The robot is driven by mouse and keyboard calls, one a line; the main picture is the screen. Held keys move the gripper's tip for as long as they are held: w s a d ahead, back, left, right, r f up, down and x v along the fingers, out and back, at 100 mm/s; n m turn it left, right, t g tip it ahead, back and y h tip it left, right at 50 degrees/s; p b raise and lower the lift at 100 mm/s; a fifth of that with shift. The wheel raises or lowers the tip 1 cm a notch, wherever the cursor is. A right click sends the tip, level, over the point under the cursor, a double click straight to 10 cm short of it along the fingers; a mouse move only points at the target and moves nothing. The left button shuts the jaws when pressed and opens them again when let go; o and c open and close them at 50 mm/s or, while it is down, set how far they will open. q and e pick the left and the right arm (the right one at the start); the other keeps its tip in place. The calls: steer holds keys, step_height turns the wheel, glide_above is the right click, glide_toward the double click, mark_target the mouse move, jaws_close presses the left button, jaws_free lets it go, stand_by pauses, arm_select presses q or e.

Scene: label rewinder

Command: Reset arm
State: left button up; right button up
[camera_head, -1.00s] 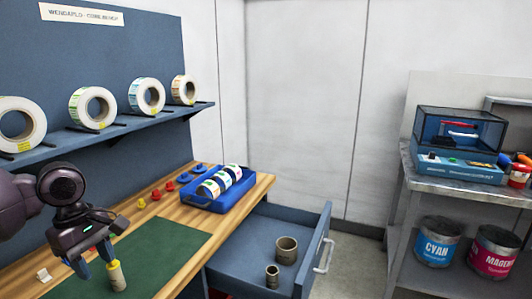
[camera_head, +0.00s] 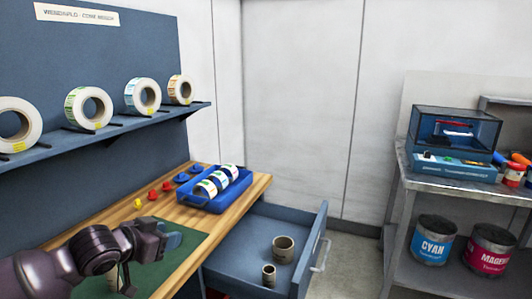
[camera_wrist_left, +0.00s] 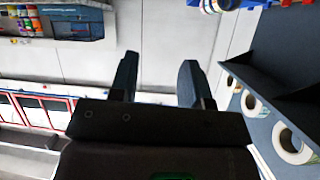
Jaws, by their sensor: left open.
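My right gripper is not in view.
A blue tray (camera_head: 205,203) of label rolls stands at the bench's back right. An open drawer (camera_head: 250,238) holds two brown cores. Large label rolls (camera_head: 89,107) hang along the shelf. A steel table (camera_head: 460,178) stands right, with floor between.

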arm_select(q)
steer(key=s+a+f+n+y, duration=0.2)
steer(key=s+f+y, duration=0.1)
steer(key=s+f, duration=1.2)
steer(key=s+a+f+n+y, duration=0.2)
steer(key=s+f+n+y, duration=0.1)
steer(key=s+f, duration=1.1)
steer(key=s, duration=0.3)
steer(key=shift+a+f+n+g, duration=0.25)
steer(key=shift+f+n+g, duration=0.05)
steer(key=shift+f, duration=0.1)
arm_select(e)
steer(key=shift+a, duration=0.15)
